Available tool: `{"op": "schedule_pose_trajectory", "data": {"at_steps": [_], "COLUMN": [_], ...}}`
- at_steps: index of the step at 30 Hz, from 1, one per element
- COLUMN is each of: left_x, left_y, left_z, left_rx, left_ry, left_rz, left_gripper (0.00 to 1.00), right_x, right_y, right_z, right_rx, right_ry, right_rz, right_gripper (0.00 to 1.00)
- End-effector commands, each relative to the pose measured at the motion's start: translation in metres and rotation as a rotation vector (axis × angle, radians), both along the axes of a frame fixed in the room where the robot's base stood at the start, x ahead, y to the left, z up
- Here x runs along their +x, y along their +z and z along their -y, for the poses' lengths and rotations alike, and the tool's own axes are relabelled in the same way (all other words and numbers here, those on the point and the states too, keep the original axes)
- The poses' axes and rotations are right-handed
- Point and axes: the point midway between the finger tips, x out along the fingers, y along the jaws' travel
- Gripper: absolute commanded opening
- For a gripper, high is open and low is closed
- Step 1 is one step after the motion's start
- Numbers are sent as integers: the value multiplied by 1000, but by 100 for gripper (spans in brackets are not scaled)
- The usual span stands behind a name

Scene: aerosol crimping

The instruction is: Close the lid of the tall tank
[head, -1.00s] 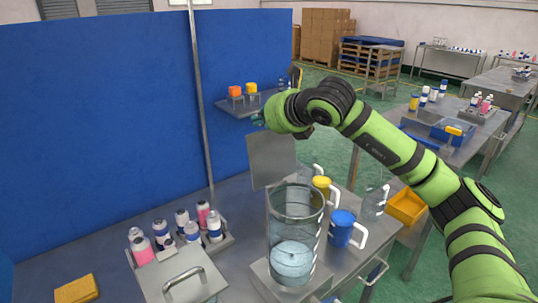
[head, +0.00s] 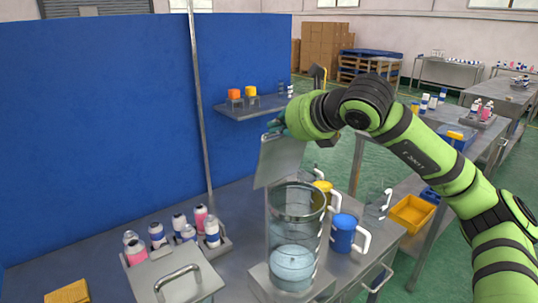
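The tall tank (head: 296,233) is a clear cylinder on the metal bench, with pale blue liquid low inside. Its lid (head: 279,162) is a flat grey plate raised behind the tank's rim, steeply tilted, with its top leaning to the right. The tank's mouth is uncovered. My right gripper (head: 273,128) is at the lid's upper edge, its teal fingertips touching or very close to it. The wrist hides much of the gripper, so I cannot tell if it grips the plate. My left gripper is not in view.
A blue jug (head: 343,233) and a yellow jug (head: 322,187) stand right of the tank. A closed metal box (head: 172,268) with a handle is at the left, in front of several bottles. A small shelf (head: 247,110) is on the blue wall behind the lid.

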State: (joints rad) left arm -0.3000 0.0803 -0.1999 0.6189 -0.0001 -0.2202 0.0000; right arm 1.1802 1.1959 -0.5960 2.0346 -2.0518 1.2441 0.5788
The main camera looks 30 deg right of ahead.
Motion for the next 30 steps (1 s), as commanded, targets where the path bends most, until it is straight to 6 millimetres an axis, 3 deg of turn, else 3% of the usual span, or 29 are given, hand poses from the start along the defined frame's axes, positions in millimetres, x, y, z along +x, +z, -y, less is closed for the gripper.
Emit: {"op": "schedule_pose_trajectory", "data": {"at_steps": [1, 13, 30], "left_x": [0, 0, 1], "left_y": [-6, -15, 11], "left_z": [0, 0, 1], "left_rx": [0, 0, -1], "left_ry": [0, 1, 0], "left_rz": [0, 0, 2], "left_gripper": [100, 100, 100], "right_x": [-3, -21, -49], "right_y": [-26, -24, 32], "right_z": [-3, -1, 5], "right_rx": [-7, -6, -6], "right_ry": [7, 7, 3], "right_rz": [-59, -61, -47], "right_gripper": [0, 0, 0]}}
